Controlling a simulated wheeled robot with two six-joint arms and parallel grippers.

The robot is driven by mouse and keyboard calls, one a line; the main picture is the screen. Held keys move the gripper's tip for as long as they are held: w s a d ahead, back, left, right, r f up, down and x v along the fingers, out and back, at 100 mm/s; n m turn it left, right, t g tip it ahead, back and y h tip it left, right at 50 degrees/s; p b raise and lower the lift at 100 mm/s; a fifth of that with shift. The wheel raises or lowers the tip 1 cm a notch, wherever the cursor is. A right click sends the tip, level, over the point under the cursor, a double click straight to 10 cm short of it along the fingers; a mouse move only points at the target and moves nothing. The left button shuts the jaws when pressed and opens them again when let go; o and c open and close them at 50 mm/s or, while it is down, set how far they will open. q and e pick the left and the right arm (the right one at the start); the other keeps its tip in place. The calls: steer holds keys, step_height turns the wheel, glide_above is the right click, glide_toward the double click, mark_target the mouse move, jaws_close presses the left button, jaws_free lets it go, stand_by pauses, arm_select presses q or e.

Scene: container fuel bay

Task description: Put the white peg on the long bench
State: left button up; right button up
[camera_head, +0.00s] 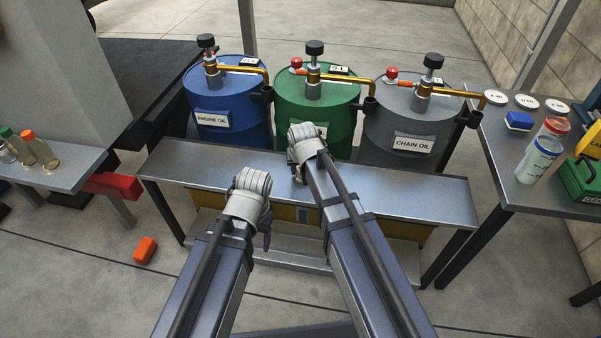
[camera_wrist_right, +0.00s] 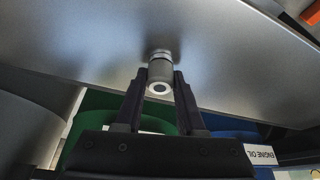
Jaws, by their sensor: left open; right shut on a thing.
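The long bench (camera_head: 400,195) is a grey metal-topped bench in front of the drums; its top also shows in the right wrist view (camera_wrist_right: 80,45). My right gripper (camera_head: 301,172) is over the bench, in front of the green drum. In the right wrist view its fingers (camera_wrist_right: 160,82) are shut on a short pale grey-white cylinder with a white ring end, which looks like the white peg (camera_wrist_right: 160,70). Its far end is at or very close to the bench top; I cannot tell whether it touches. The head view hides the peg. My left gripper (camera_head: 262,222) is open near the bench's front edge.
Blue (camera_head: 228,100), green (camera_head: 335,115) and grey (camera_head: 405,120) drums with pumps stand behind the bench. A side table (camera_head: 500,170) with jars is at right. A shelf (camera_head: 70,175) with bottles is at left. An orange block (camera_head: 145,250) lies on the floor.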

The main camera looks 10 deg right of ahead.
jaws_close()
steer(key=shift+r, duration=0.15)
step_height(320, 180, up, 36)
steer(key=p, duration=3.6)
steer(key=shift+f, duration=0.2)
step_height(320, 180, down, 26)
steer(key=b, duration=2.5)
steer(key=shift+r+b, duration=0.15)
steer(key=shift+b, duration=0.25)
step_height(320, 180, down, 10)
steer(key=b, duration=1)
